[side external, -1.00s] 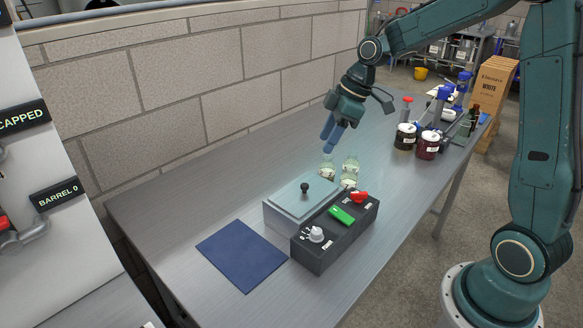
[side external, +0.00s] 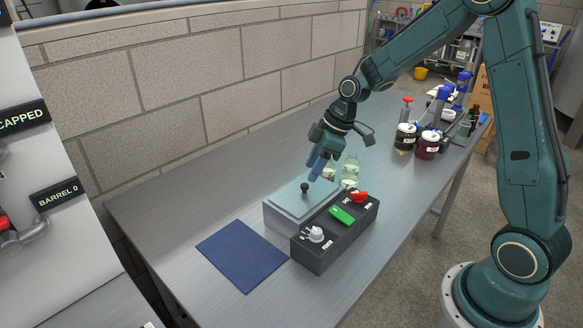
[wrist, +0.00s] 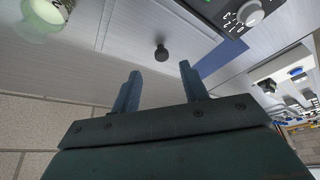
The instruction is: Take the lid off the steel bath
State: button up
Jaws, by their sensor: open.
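The steel bath (side external: 283,224) stands on the bench with its flat lid (side external: 289,198) on top. A dark round knob (side external: 304,187) stands up from the lid; it also shows in the wrist view (wrist: 161,53). My gripper (side external: 315,170) is above the bath's far edge, just beyond the knob and apart from it. In the wrist view my gripper (wrist: 158,78) has two blue fingers spread apart with nothing between them, and the knob lies ahead of the gap.
A dark control box (side external: 335,235) with a white dial, green switch and red knob adjoins the bath. A blue mat (side external: 242,256) lies bare in front. Glass flasks (side external: 349,173) stand behind the bath. Dark jars (side external: 405,138) stand farther back. A block wall (side external: 220,95) runs along the left.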

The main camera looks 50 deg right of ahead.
aim_at(305, 185)
jog(key=shift+s+x, duration=0.2)
jog(key=shift+x, duration=2.2)
grip_shut()
